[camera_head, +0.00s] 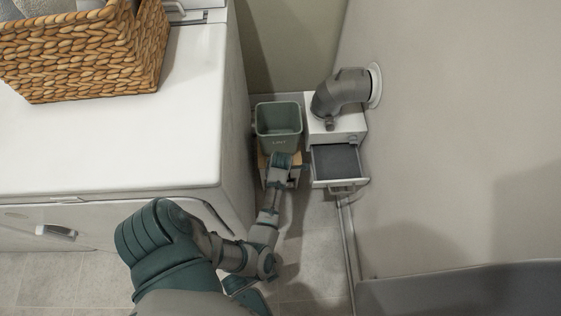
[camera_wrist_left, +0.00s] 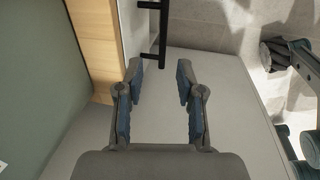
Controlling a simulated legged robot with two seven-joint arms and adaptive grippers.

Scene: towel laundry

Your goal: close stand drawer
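A small white stand (camera_head: 348,125) stands against the wall in the head view. Its drawer (camera_head: 337,160) is pulled out toward me, with a dark grey inside and a bar handle (camera_head: 345,188) on its front. My left gripper (camera_head: 291,180) is low, just left of the open drawer and in front of the lint bin. In the left wrist view the left gripper (camera_wrist_left: 160,85) is open, with nothing between its fingers. A dark bar handle (camera_wrist_left: 154,35) on a pale panel shows just beyond the fingertips; I cannot tell which drawer it belongs to. My right gripper is not in view.
A grey-green lint bin (camera_head: 279,121) stands left of the stand, above a wooden part (camera_head: 263,158). A grey duct pipe (camera_head: 341,92) rests over the stand. A white appliance (camera_head: 160,150) with a wicker basket (camera_head: 85,50) fills the left. Tiled floor (camera_head: 312,235) is clear in front.

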